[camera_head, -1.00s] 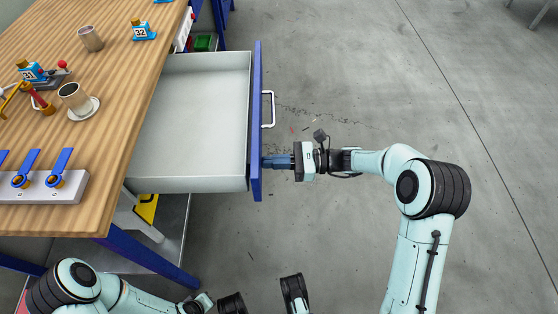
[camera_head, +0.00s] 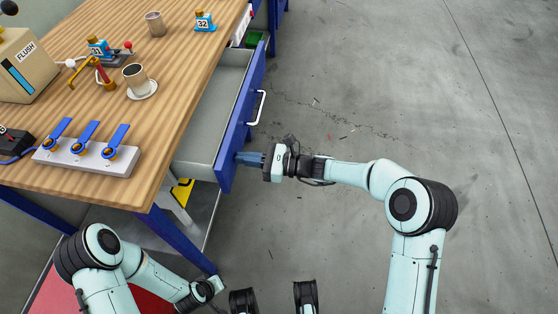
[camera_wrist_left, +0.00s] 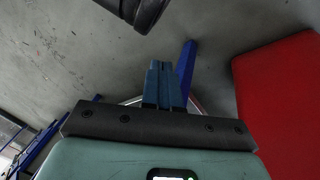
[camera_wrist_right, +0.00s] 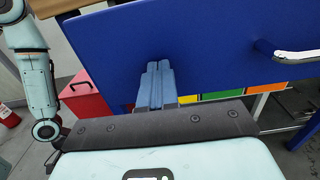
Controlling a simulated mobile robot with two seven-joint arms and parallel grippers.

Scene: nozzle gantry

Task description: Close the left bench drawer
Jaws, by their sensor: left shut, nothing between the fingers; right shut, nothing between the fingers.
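The bench drawer (camera_head: 217,110) is grey inside and stands partly open from the bench's right side. Its blue front panel (camera_head: 240,120) carries a white handle (camera_head: 257,107). My right gripper (camera_head: 243,158) is shut and empty, its fingertips against the outer face of the panel near its lower end, below the handle. In the right wrist view the shut fingers (camera_wrist_right: 158,72) point at the blue panel (camera_wrist_right: 180,40), with the handle (camera_wrist_right: 296,55) at right. My left gripper shows in the left wrist view (camera_wrist_left: 160,75), shut and empty, low over the floor and away from the drawer.
The wooden bench top (camera_head: 175,65) holds a switch block (camera_head: 87,155), a cup on a saucer (camera_head: 140,85), another cup (camera_head: 155,24) and a blue 32 marker (camera_head: 205,22). A blue bench leg (camera_head: 180,240) stands near my left arm.

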